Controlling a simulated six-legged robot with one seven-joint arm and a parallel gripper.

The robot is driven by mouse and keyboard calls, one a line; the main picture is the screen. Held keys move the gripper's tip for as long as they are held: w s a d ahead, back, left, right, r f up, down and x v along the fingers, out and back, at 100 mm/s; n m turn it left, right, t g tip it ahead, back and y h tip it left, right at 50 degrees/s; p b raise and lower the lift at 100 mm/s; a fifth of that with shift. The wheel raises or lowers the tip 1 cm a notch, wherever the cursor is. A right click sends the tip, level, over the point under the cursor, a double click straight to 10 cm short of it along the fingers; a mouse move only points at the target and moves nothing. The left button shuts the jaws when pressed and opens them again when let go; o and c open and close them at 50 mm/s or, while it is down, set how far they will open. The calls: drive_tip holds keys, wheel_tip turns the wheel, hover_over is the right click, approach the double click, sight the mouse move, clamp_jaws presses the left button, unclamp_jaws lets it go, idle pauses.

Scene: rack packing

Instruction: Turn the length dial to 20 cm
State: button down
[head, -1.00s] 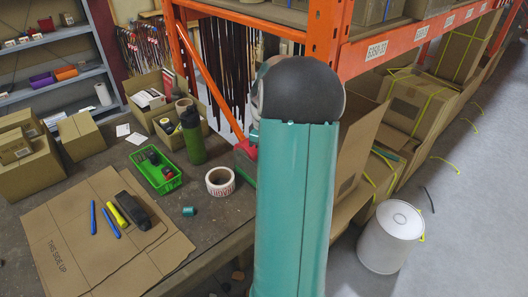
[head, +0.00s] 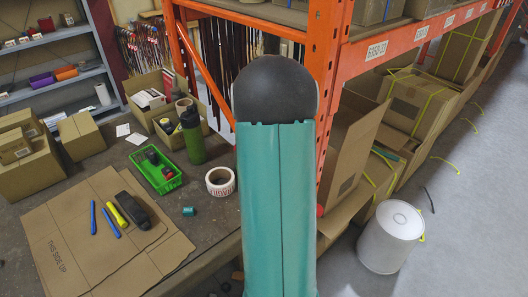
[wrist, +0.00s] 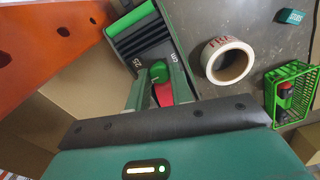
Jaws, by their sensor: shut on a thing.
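The length dial is the green knob (wrist: 158,72) in the wrist view, with a red part (wrist: 164,93) just below it in the picture. My gripper (wrist: 159,77) is shut on the knob, one finger on each side. The dial sits by a dark panel (wrist: 138,36) with green edges, marked "25" and "cm". Other marks are hidden, and I cannot tell the exact setting. In the head view my teal arm hides the dial and gripper.
A tape roll (head: 220,181), a green basket (head: 157,171) and a green bottle (head: 193,137) stand on the workbench. Flat cardboard (head: 150,255) lies at its front. An orange rack (head: 321,75) and a white bin (head: 390,236) are at the right.

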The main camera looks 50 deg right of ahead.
idle(0.4)
drive_tip(key=c, duration=1.2)
unclamp_jaws()
drive_tip(key=shift+c, duration=0.2)
wheel_tip(320, 180, up, 14)
